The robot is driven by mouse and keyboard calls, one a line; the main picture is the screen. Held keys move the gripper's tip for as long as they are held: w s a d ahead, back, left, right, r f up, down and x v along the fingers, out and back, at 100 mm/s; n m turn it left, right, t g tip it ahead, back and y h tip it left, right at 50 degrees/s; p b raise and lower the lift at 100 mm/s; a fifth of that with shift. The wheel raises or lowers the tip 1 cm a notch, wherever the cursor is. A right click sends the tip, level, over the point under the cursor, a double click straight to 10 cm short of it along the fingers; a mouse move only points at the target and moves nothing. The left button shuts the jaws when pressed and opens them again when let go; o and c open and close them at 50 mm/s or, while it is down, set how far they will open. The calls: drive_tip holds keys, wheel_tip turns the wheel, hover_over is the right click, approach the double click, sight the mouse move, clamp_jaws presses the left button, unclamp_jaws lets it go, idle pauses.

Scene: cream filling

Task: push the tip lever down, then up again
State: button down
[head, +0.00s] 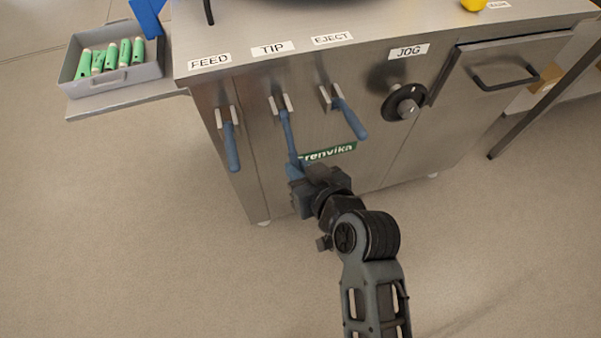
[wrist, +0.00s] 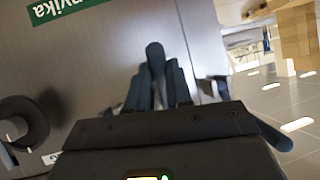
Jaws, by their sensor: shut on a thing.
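The tip lever (head: 288,132) is the blue-handled lever below the TIP label (head: 273,48) on the steel cabinet front. It hangs down from its bracket and tilts slightly right toward its lower end. My gripper (head: 297,166) is shut on that lower end, and its fingers partly hide it. In the wrist view, the rounded blue lever end (wrist: 155,58) sticks out between the two fingers of my gripper (wrist: 157,92).
The feed lever (head: 231,147) hangs to the left and the eject lever (head: 349,119) slants to the right. The jog knob (head: 404,102) is farther right. A grey tray (head: 128,78) with green tubes stands on a side shelf. The floor in front is clear.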

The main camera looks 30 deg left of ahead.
drive_tip(key=shift+w+f, duration=0.1)
idle(0.3)
drive_tip(key=c, duration=1)
unclamp_jaws()
drive_tip(key=shift+c, duration=0.2)
drive_tip(key=v, duration=0.7)
drive_tip(key=shift+d+p, duration=0.3)
